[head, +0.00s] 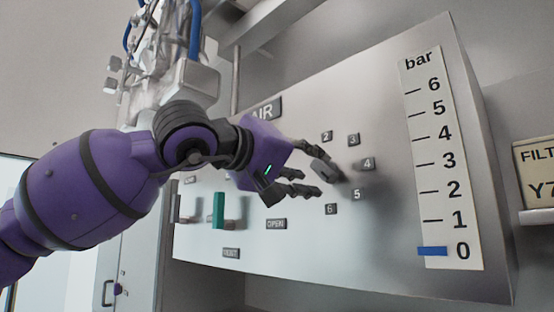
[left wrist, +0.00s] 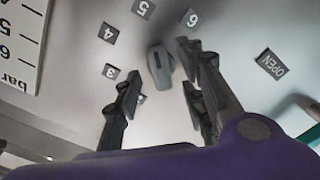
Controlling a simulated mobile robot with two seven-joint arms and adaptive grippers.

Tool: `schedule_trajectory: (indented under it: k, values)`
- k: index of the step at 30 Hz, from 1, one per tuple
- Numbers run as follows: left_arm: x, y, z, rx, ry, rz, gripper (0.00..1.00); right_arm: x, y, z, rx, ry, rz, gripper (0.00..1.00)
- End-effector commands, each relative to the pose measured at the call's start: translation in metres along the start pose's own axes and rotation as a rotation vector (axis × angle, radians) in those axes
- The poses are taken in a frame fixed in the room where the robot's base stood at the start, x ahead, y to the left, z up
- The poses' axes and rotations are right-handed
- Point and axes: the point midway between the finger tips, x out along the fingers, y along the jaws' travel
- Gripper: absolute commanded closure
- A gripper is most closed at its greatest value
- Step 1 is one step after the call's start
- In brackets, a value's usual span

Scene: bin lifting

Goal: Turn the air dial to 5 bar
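The air dial is a small grey elongated knob (head: 324,171) on the sloping metal panel, ringed by number plates. In the left wrist view the knob (left wrist: 160,66) sits between the spread fingers. My left gripper (head: 327,178) is open, its fingers on either side of the knob; in the left wrist view (left wrist: 160,62) gaps show, and I cannot tell whether any finger touches it. The 5 plate (head: 358,195) is right of and below the knob. I cannot make out which number the dial points to. The blue marker (head: 432,251) on the bar scale (head: 438,200) is at 0. My right gripper is out of view.
A green handle (head: 219,210) and an OPEN plate (head: 276,224) are left of and below the dial. Pipes and blue hoses (head: 195,30) are at the upper left. The panel between the dial plates and the scale is clear.

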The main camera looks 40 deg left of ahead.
Motion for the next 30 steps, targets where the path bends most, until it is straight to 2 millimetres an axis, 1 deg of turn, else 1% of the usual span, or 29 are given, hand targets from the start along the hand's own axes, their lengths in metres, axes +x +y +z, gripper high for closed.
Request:
schedule_trajectory:
  k: [3,11,17,19,25,30]
  values:
    - [-0.008,0.001,0.000,-0.006,-0.002,0.007,0.62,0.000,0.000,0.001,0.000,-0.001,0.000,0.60]
    - [-0.021,0.002,0.002,0.001,-0.005,0.006,0.62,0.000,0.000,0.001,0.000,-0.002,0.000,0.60]
    - [-0.037,0.000,0.003,0.001,-0.006,0.000,0.62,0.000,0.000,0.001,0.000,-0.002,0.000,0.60]
    - [-0.043,0.000,0.002,0.001,-0.004,0.000,0.62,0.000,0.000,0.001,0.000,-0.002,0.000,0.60]
    - [-0.074,0.001,0.001,0.001,-0.002,0.004,0.62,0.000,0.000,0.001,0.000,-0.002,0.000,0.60]
    - [-0.088,0.001,0.001,0.002,-0.002,0.001,0.62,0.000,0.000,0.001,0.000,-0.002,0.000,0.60]
